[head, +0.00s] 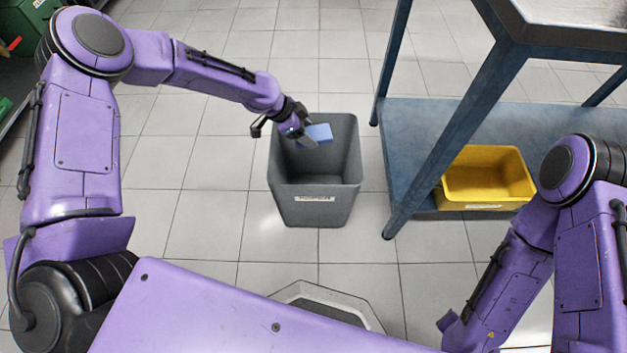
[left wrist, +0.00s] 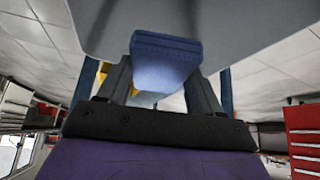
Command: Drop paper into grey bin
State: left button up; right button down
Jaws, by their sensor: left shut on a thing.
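The grey bin (head: 316,205) stands on the tiled floor in the middle of the head view, with a white label on its front. My left gripper (head: 308,138) is over the bin's opening, near its rear left part. It is shut on a blue paper piece (head: 320,133), which is held above the bin's inside. In the left wrist view the blue paper (left wrist: 165,62) sits between the two dark fingers, with the grey bin (left wrist: 250,25) filling the top of the picture. My right arm shows at the right of the head view, but its gripper is out of sight.
A blue steel bench with a low shelf (head: 420,120) stands right of the bin, its leg close by. A yellow bin (head: 484,207) sits on that shelf. Floor left of the grey bin is clear. A red drawer cabinet (left wrist: 303,135) shows in the left wrist view.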

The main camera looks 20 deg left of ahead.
pick_arm(q)
jog(key=shift+f, duration=0.2)
jog(key=o, duration=1)
jog(key=shift+r, duration=0.1)
jog(key=p+v, duration=0.3)
jog(key=v, duration=0.7)
jog(key=shift+r, duration=0.15)
jog(key=shift+a, duration=0.1)
